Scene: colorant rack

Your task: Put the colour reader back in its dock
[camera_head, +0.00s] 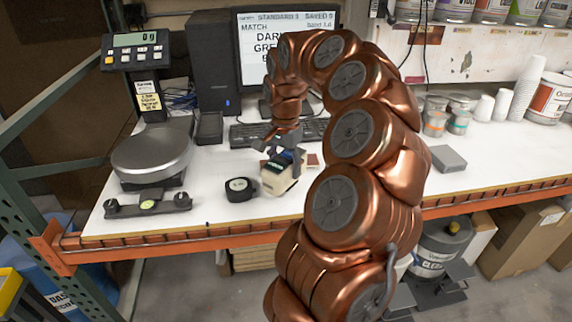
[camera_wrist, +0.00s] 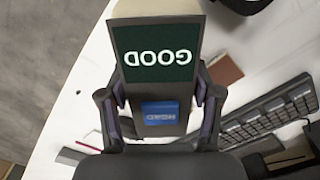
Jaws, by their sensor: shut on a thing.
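The colour reader (camera_head: 277,181) is a cream, box-shaped device with a dark screen. In the wrist view the reader (camera_wrist: 157,52) shows "GOOD" upside down and has a blue button below the screen. My gripper (camera_head: 284,158) is shut on its sides; in the wrist view the fingers of my gripper (camera_wrist: 158,98) press from left and right. The reader is tilted, over or on the white bench; I cannot tell if it touches. A dark, open-topped holder (camera_head: 209,128), which looks like the dock, stands right of the scale and appears empty.
A black round tape-like object (camera_head: 239,189) sits just left of the reader. The scale (camera_head: 151,155) and a grey bar with a round vial (camera_head: 148,204) are farther left. The keyboard (camera_head: 250,134) and monitor (camera_head: 285,45) are behind. The bench front edge is close.

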